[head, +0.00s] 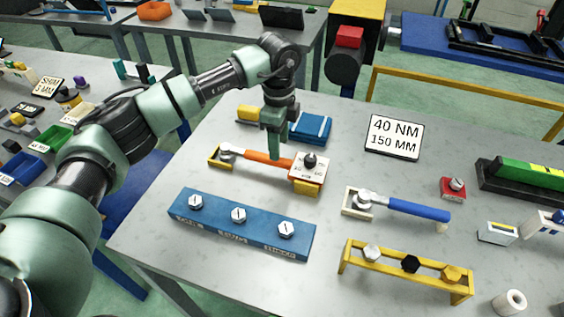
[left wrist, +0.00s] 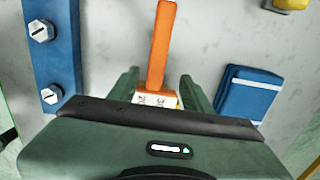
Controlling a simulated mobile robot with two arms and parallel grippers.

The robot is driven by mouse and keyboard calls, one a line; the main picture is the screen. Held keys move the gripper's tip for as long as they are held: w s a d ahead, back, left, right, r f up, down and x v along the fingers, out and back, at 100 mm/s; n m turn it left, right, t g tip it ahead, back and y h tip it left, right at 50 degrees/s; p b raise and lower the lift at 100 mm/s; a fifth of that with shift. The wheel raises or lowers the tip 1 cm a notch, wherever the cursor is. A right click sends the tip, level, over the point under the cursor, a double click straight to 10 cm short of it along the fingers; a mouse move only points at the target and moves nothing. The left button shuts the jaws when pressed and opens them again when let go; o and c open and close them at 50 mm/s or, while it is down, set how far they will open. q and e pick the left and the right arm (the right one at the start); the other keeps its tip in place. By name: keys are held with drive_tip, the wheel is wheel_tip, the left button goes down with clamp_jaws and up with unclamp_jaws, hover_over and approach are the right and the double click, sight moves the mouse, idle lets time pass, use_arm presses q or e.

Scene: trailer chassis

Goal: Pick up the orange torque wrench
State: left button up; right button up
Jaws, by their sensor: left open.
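The orange torque wrench (head: 258,156) lies across the grey table. Its metal head is at a yellow bracket (head: 214,162) on the left, and its right end is by a white block with a black knob (head: 310,171). My left gripper (head: 275,152) points down at the handle near that block. In the left wrist view the orange handle (left wrist: 162,45) runs between the two spread fingers of the gripper (left wrist: 160,86), with gaps on both sides. The gripper is open; the fingertip height against the handle is hard to tell. My right gripper is not in view.
A blue block with bolts (head: 238,228) lies in front; a blue booklet (head: 312,127) lies behind. A blue-handled wrench (head: 418,209), a yellow bolt rack (head: 400,272) and a sign (head: 394,137) reading 40 NM, 150 MM are to the right. Bare table lies between them.

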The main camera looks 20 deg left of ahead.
sight(270, 164)
use_arm(q)
drive_tip(key=shift+s+f+p, duration=0.35)
drive_tip(key=shift+f+p, duration=0.1)
drive_tip(key=shift+f, duration=0.3)
wheel_tip(270, 164, down, 4)
drive_tip(key=shift+w+f+p, duration=0.1)
drive_tip(key=shift+f+p, duration=0.15)
drive_tip(key=shift+p, duration=0.4)
clamp_jaws()
drive_tip(key=shift+r, duration=0.1)
